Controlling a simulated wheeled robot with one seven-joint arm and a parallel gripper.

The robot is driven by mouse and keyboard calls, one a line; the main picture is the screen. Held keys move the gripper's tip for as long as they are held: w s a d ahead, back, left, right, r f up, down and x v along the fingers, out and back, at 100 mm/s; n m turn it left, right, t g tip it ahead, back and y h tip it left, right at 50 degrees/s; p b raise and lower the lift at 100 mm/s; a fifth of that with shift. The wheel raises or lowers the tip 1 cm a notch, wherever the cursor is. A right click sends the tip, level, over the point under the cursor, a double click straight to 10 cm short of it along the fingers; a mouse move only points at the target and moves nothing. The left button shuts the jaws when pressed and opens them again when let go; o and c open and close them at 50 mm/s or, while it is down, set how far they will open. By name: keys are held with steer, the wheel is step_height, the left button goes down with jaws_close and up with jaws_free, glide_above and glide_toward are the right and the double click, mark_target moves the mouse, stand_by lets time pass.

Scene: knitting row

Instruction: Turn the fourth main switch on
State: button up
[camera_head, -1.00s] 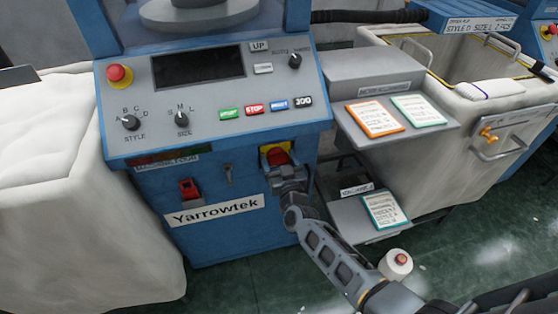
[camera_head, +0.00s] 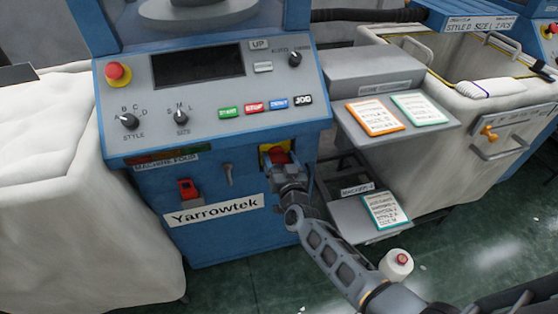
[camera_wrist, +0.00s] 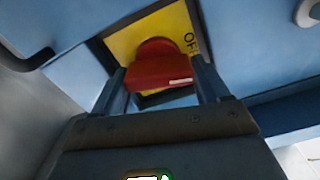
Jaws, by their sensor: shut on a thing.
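The main switch is a red handle (camera_wrist: 160,68) on a yellow plate (camera_wrist: 125,40) on the front of a blue machine marked "Yarrowtek" and "MACHINE FOUR". In the head view the red handle (camera_head: 279,156) is partly hidden by my gripper (camera_head: 284,168). In the wrist view my gripper (camera_wrist: 160,88) has one finger on each side of the handle and is shut on it. Part of the lettering "OFF" shows on the plate, right of the handle. The handle's white mark (camera_wrist: 180,81) points to the right in the wrist view.
The control panel (camera_head: 215,90) with a red emergency button (camera_head: 117,74) is above. A red rocker switch (camera_head: 188,188) and a key (camera_head: 228,174) are left of the main switch. Shelves with cards (camera_head: 376,116) and a bin (camera_head: 490,110) stand to the right.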

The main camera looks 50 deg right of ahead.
steer(key=m+b, duration=0.1)
steer(key=m, duration=0.2)
steer(key=shift+d+f+m, duration=0.1)
steer(key=shift+m, duration=0.2)
steer(key=m+b, duration=0.1)
steer(key=m, duration=0.3)
steer(key=shift+s+d+f+m+b, duration=0.1)
steer(key=shift+f+m+b, duration=0.05)
steer(key=shift+m+b, duration=0.2)
steer(key=m+b, duration=0.1)
steer(key=m, duration=0.3)
steer(key=shift+f, duration=0.15)
steer(key=shift+d+m+b, duration=0.1)
steer(key=shift+m+b, duration=0.6)
steer(key=shift+m, duration=0.75)
steer(key=shift+s, duration=0.1)
steer(key=o, duration=0.7)
